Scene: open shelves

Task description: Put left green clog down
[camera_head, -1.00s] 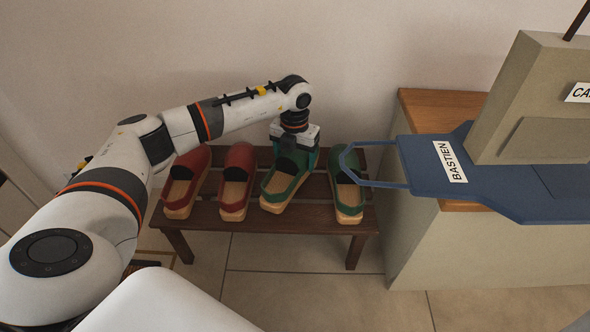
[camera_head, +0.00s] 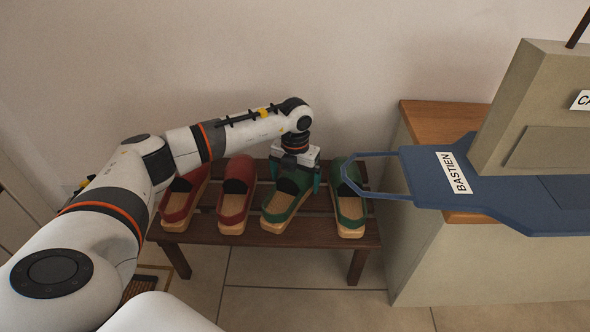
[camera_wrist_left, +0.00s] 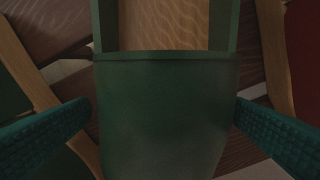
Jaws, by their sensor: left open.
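The left green clog (camera_head: 285,199) rests on the slatted wooden bench (camera_head: 255,236), its wooden sole end toward me and its green toe toward the wall. My left gripper (camera_head: 297,178) is open above and around its toe. In the left wrist view the green toe (camera_wrist_left: 165,115) lies between the two teal fingers (camera_wrist_left: 165,118), with a gap on each side. The other green clog (camera_head: 349,205) stands to its right on the bench. My right gripper is not in view.
Two red clogs, one at the left (camera_head: 184,196) and one beside the green pair (camera_head: 236,195), stand on the bench. A wooden-topped cabinet (camera_head: 440,118) stands at right.

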